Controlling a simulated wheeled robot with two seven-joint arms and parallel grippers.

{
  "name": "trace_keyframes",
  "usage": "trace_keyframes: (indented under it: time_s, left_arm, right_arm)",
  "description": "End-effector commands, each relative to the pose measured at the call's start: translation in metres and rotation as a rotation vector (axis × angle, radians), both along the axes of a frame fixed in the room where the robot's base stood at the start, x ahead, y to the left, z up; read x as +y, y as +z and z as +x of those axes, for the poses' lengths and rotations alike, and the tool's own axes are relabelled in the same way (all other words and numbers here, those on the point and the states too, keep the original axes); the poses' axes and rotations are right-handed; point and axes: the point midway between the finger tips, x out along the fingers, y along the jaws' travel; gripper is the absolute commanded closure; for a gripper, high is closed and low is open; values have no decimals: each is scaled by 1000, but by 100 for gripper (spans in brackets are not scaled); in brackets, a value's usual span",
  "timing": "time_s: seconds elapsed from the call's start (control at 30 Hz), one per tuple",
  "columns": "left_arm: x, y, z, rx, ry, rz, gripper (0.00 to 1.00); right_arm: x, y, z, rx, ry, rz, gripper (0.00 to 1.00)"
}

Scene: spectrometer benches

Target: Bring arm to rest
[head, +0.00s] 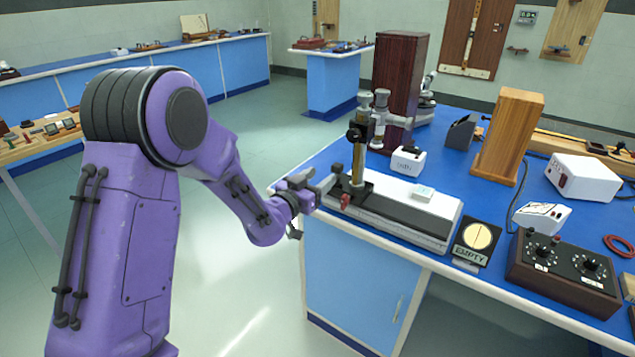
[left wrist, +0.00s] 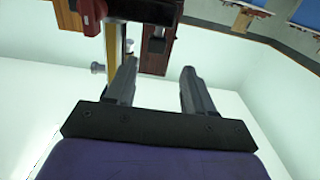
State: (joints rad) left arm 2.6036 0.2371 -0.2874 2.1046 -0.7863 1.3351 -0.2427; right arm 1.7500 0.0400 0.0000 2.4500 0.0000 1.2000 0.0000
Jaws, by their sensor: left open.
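My purple left arm comes in from the left in the head view. Its gripper (head: 322,181) is at the near left edge of the blue-topped bench, beside an instrument with an upright brass post (head: 358,165). In the left wrist view the two dark fingers (left wrist: 158,70) stand apart with nothing between them. The brass post (left wrist: 112,62) shows beyond the left finger there. I cannot tell whether the gripper touches the instrument. My right gripper is in neither view.
The blue bench top (head: 462,185) holds a white and black instrument base (head: 405,210), an EMPTY sign (head: 476,241), a dial box (head: 563,270), a wooden block (head: 507,135) and a tall dark cabinet (head: 400,75). Open floor (head: 255,300) lies left of the bench.

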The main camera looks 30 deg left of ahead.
Motion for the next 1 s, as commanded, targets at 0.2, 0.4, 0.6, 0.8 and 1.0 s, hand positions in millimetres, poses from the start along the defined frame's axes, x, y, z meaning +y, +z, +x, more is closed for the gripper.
trace_keyframes:
  time_s: [0.2, 0.4, 0.6, 0.8, 1.0]
  left_arm:
    - [1, 0, -5, 0, 1, 1, 47]
    - [1, 0, -4, 0, 1, 0, 47]
    - [2, -1, -4, 5, 10, -24, 47]
    - [-5, -101, -50, 243, 231, -284, 47]
    - [-33, -245, -163, 630, 440, -378, 47]
  right_arm:
    - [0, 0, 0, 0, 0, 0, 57]
    - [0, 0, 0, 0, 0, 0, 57]
    - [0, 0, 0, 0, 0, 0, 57]
    - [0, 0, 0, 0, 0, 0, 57]
    - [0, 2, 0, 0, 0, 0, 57]
